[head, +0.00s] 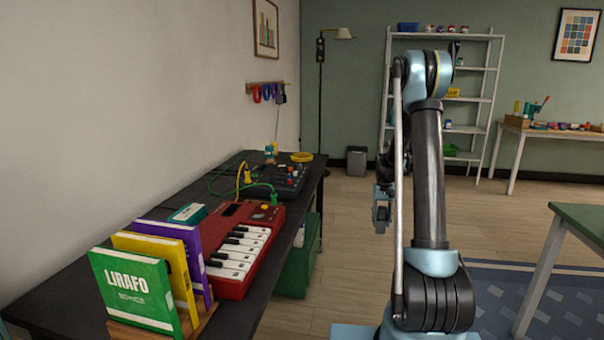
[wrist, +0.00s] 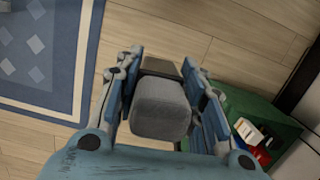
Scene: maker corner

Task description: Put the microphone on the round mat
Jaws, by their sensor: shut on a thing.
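My gripper (wrist: 163,88) is shut on a grey, rounded, block-like thing with a darker part behind it. It appears to be the microphone (wrist: 160,108), seen end-on between the two blue fingers, above the wooden floor. In the head view my gripper (head: 381,208) hangs at the left of my arm, to the right of the black desk and apart from it. The held thing is mostly hidden or too small to make out there.
A green bin (wrist: 245,108) with small items stands below. A green table (head: 585,222) is at the right. Floor between is clear.

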